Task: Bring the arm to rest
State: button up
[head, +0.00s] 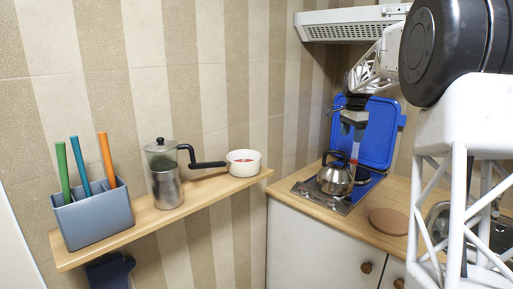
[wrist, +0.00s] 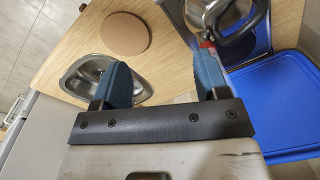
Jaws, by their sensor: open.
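My gripper (head: 353,142) hangs over the back of the hob (head: 308,192), at the end of my arm reaching in from the right. In the wrist view its two blue fingers (wrist: 160,75) stand wide apart with nothing between them. The blue hob lid (head: 378,125) is raised upright behind the hob, and my gripper is in front of it; it also shows at right in the wrist view (wrist: 285,100). A steel kettle (head: 333,181) with a black handle stands on the hob, below my gripper. Whether a finger touches the kettle or lid I cannot tell.
A round cork mat (head: 389,221) lies on the wooden counter, near a steel sink (wrist: 85,72). A range hood (head: 340,27) hangs above. The left shelf (head: 215,195) holds a utensil box (head: 95,218), a coffee press (head: 166,180) and a white saucepan (head: 243,166).

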jog(key=s+a+r+n+t, duration=0.1)
jog(key=s+a+n, duration=0.4)
jog(key=s, duration=1)
jog(key=s+a+r+n, duration=0.15)
jog(key=s+a, duration=0.45)
jog(key=s, duration=0.9)
jog(key=s+a+f+n, duration=0.2)
jog(key=s+f, duration=0.2)
jog(key=s, duration=0.6)
jog(key=s+a+f+n, duration=0.2)
jog(key=s+f, duration=0.3)
jog(key=s, duration=0.5)
jog(key=s+a+f+n+t, duration=0.1)
jog(key=s+f+n, duration=0.2)
jog(key=s, duration=0.6)
notch_tip(320, 180, down, 2)
jog(key=shift+s+a, duration=0.4)
jog(key=shift+w, duration=0.1)
jog(key=shift+c, duration=0.4)
